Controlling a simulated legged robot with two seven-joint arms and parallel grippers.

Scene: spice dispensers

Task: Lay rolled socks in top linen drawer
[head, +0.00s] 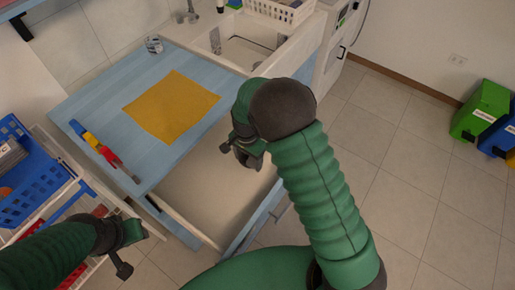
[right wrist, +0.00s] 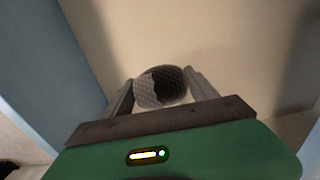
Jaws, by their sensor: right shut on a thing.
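My right gripper (head: 245,158) is over the right part of the open drawer (head: 200,192) under the blue counter. In the right wrist view, its two fingers (right wrist: 160,92) are shut on a grey and dark rolled sock pair (right wrist: 155,88). The pale drawer bottom (right wrist: 185,40) shows beyond the roll, and I see no other socks there. The roll cannot be made out clearly in the head view. My left gripper (head: 128,252) is at the lower left, outside the drawer, with its fingers apart and nothing seen between them.
The counter (head: 85,95) holds a yellow cloth (head: 172,106), a glass (head: 153,44) and a red, yellow and blue tool (head: 100,150). A blue basket (head: 35,190) stands on a rack at left. A sink (head: 245,50) is behind. The tiled floor at right is clear before the bins (head: 483,112).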

